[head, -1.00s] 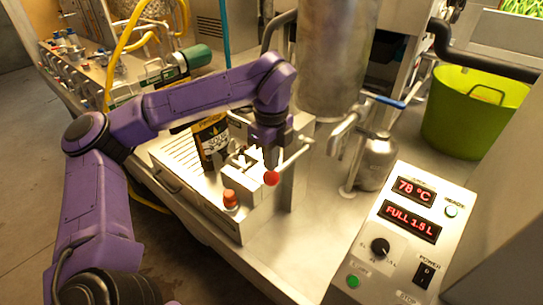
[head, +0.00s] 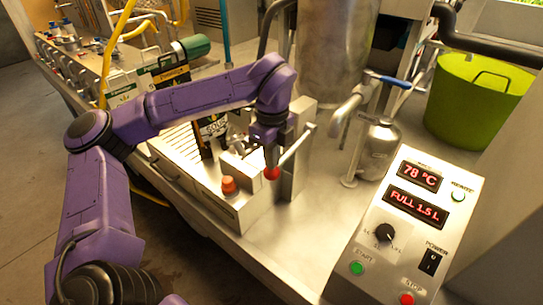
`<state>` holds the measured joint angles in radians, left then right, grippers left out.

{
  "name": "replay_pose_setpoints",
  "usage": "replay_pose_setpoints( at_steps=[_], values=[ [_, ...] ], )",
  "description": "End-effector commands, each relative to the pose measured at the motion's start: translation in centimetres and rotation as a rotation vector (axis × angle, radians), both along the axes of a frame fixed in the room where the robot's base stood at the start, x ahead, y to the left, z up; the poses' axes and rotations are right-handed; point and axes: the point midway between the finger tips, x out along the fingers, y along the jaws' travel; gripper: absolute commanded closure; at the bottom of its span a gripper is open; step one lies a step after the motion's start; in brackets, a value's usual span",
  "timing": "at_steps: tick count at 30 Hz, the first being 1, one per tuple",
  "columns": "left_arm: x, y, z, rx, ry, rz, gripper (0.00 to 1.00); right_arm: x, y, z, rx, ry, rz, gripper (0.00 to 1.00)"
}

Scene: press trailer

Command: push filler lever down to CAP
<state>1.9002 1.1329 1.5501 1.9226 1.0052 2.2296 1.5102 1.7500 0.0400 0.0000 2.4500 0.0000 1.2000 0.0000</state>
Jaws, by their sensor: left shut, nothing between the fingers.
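The filler lever is a metal rod with a red ball knob (head: 271,173) at its lower left end, sloping up to the right to its pivot on a steel post. It stands over the small steel filler unit (head: 235,205) at the middle of the head view. My left gripper (head: 268,150) points down right above the red knob, shut and empty. The knob partly hides its fingertips, and I cannot tell whether they touch it. A black pouch (head: 213,133) with a label stands behind my left forearm, partly hidden. My right gripper is not in view.
A control panel (head: 405,225) showing 78 °C and FULL 1.5 L stands at the right. A metal canister (head: 378,150) and tap stand behind the lever. A large steel cylinder (head: 333,50) rises at the back. A green tub (head: 478,100) is at the far right. An orange-red button (head: 229,186) sits on the filler unit.

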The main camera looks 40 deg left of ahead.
Motion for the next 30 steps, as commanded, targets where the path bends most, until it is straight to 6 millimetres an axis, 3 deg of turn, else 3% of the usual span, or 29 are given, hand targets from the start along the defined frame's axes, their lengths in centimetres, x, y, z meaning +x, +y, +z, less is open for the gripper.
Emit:
replay_pose_setpoints(
  at_steps=[17, 30],
  values=[
    [0.7, -0.1, -3.1, 0.0, 0.001, 0.0, 1.0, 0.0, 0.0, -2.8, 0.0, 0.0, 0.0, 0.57],
    [0.7, -0.1, -2.2, 0.0, 0.001, 0.0, 1.0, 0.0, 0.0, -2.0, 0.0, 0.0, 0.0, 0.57]
  ],
)
